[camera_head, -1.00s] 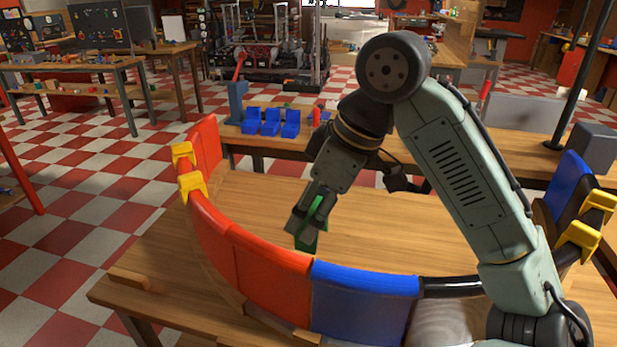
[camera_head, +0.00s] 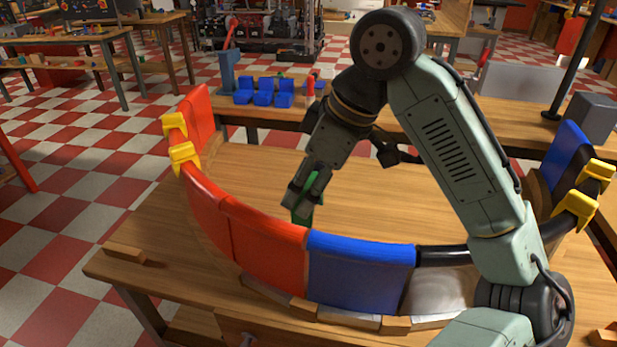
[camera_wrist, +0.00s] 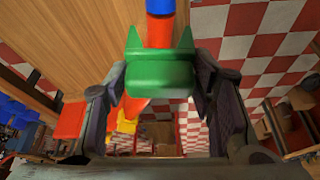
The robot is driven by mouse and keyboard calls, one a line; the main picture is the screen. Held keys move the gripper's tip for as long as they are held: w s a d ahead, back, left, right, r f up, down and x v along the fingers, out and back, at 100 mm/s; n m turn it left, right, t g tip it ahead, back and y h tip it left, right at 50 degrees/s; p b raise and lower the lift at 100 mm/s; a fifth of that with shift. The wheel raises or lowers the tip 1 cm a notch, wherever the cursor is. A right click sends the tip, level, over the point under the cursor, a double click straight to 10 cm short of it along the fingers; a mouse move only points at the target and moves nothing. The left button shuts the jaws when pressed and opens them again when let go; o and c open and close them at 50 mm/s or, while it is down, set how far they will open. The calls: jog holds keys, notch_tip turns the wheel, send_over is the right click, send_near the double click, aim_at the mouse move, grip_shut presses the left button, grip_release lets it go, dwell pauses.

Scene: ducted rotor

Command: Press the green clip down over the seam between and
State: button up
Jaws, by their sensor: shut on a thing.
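My gripper (camera_head: 302,196) is shut on the green clip (camera_head: 303,213), which hangs below the fingertips. In the wrist view the green clip (camera_wrist: 160,72) sits between both fingers. In the head view the clip is behind the curved wall of panels, close to where the red panel (camera_head: 270,240) meets the blue panel (camera_head: 358,268). In the wrist view the red rim and a blue end (camera_wrist: 160,6) show beyond the clip. The clip looks apart from the seam, though the exact gap cannot be told. The fingers hide part of the clip.
Blue bins (camera_head: 264,92) stand on the rear bench. Wooden blocks (camera_head: 125,252) lie along the table front. The tabletop inside the curve is clear.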

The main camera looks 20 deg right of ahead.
aim_at(302, 231)
jog(key=shift+f+b, duration=1.85)
jog(key=shift+f, duration=1.75)
jog(key=shift+f, duration=0.15)
jog(key=o, duration=1.2)
jog(key=v, duration=1.2)
